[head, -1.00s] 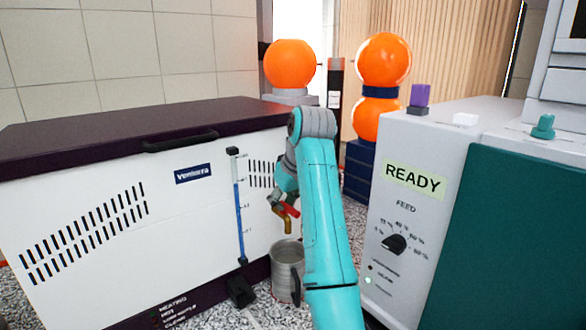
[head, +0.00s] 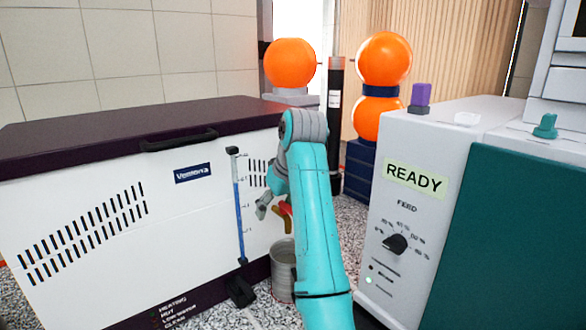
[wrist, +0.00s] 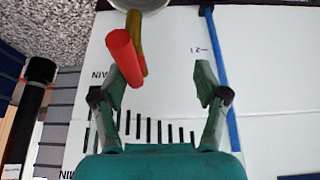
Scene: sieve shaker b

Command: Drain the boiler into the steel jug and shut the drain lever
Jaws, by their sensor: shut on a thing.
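The white boiler (head: 110,215) has a dark lid and a blue level gauge (head: 240,210). Its brass drain spout (head: 288,224) points down over the grey steel jug (head: 283,265), which stands on the floor. The red drain lever (head: 284,208) also shows in the wrist view (wrist: 123,58), close against the left finger. My gripper (wrist: 160,84) is beside the lever at the boiler front. Its fingers stand apart in the wrist view, with the lever's end at the left finger. In the wrist view only the jug's edge (wrist: 140,4) shows. The jug's contents are not visible.
A white and green machine (head: 400,210) with a READY label stands at the right. Orange balls and a dark post (head: 335,120) stand behind my arm. A dark foot or pedal (head: 241,290) juts out left of the jug.

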